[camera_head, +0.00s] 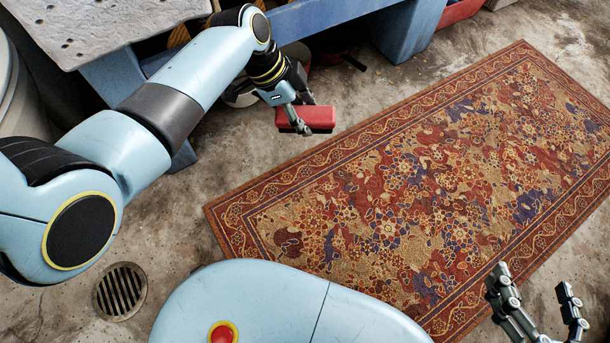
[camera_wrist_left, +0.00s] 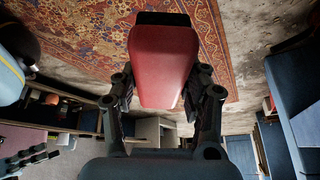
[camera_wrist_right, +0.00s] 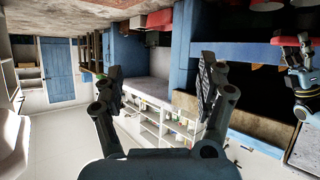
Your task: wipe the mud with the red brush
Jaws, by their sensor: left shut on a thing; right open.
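The red brush (camera_head: 310,117) is a red block held by my left gripper (camera_head: 300,118), above the floor near the rug's upper left edge. In the left wrist view the red brush (camera_wrist_left: 162,62) sits between both fingers of my left gripper (camera_wrist_left: 163,95), with a dark strip along its far edge. My right gripper (camera_head: 535,295) is open and empty at the lower right, over the rug's near edge. In the right wrist view the fingers of my right gripper (camera_wrist_right: 162,85) stand wide apart with nothing between them. I cannot pick out a distinct mud patch from the rug's pattern.
A patterned red rug (camera_head: 440,190) lies on the stained stone floor (camera_head: 235,150). A round floor drain (camera_head: 120,291) is at the lower left. A blue bench (camera_head: 340,20) and a grey stone slab (camera_head: 105,25) stand at the back. Bare floor shows left of the rug.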

